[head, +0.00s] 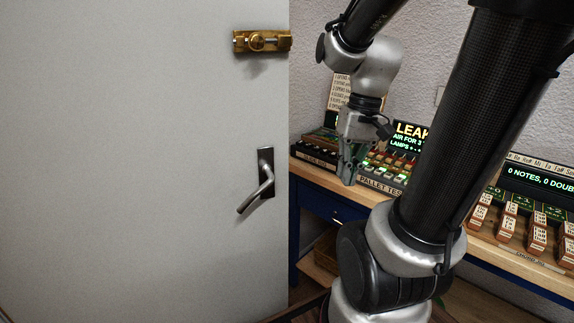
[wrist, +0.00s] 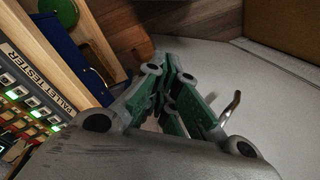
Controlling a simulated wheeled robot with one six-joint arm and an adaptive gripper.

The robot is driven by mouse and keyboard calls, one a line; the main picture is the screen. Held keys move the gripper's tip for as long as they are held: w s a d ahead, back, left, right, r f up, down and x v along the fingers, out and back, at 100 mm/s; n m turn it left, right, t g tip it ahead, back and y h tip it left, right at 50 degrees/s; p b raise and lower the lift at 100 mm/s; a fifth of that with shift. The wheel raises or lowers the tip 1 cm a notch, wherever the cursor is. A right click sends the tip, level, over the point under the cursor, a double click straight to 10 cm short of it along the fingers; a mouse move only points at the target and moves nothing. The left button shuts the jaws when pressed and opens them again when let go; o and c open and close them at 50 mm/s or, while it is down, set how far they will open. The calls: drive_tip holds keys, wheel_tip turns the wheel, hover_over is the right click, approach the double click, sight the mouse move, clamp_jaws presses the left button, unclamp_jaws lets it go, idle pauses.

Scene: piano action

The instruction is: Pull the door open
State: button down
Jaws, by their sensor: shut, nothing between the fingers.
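The door (head: 130,160) is a plain pale grey panel filling the left of the head view. Its lever handle (head: 258,193) sits on a dark plate near the door's right edge and slants down to the left. A brass bolt (head: 262,41) is fixed higher up at the same edge; I cannot tell whether it is drawn. My gripper (head: 348,178) is shut and empty, pointing down, right of the handle and apart from it. In the wrist view its green fingers (wrist: 172,75) are together, with the lever handle (wrist: 232,106) to their right against the grey door (wrist: 265,125).
A wooden bench (head: 505,256) with lit consoles runs along the wall to the right of the door. A pallet tester (head: 382,182) stands close behind my gripper. A blue drawer unit (head: 318,226) is below the bench. My arm fills the right foreground.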

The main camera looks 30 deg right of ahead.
drive_tip(key=w+d+f+m+g+y, duration=0.1)
drive_tip(key=w+f+m+g+y, duration=0.15)
drive_tip(key=w+f+y, duration=0.35)
drive_tip(key=t+y, duration=0.8)
drive_tip(key=t, duration=0.2)
approach(287, 166)
drive_tip(key=w+d+f, duration=0.3)
drive_tip(key=w+f, duration=0.1)
drive_tip(key=w, duration=0.6)
drive_tip(key=shift+n, duration=0.25)
drive_tip(key=shift+w+a+r, duration=0.1)
drive_tip(key=shift+a, duration=2.15)
drive_tip(key=shift+w+a, duration=0.1)
drive_tip(key=shift+a, duration=2.15)
